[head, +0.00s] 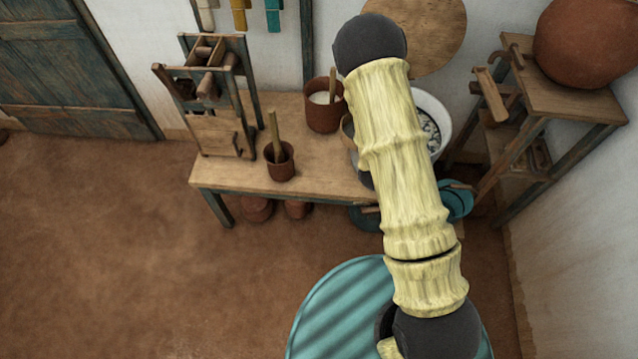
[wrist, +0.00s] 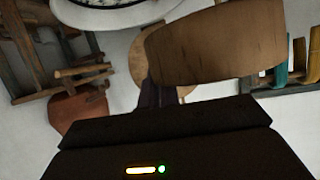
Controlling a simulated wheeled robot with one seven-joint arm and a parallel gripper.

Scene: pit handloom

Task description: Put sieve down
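The sieve (wrist: 215,48) shows in the wrist view as a curved wooden band, close in front of the camera. My gripper (wrist: 152,94) is at the band's lower left edge; a dark finger shows there, and it appears shut on the band. The other finger is hidden by the sieve. In the head view my arm covers the gripper and most of what is under it; a small tan curved edge (head: 348,130) shows left of the arm, above the bench (head: 325,170). I cannot tell whether the sieve touches the bench.
On the bench stand a brown pot with a stick (head: 280,160), a pot of white stuff (head: 323,108) and a wooden frame device (head: 215,95). A white basin (head: 440,108) is right of my arm. A wooden stand (head: 560,95) is at right. The bench's front middle is bare.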

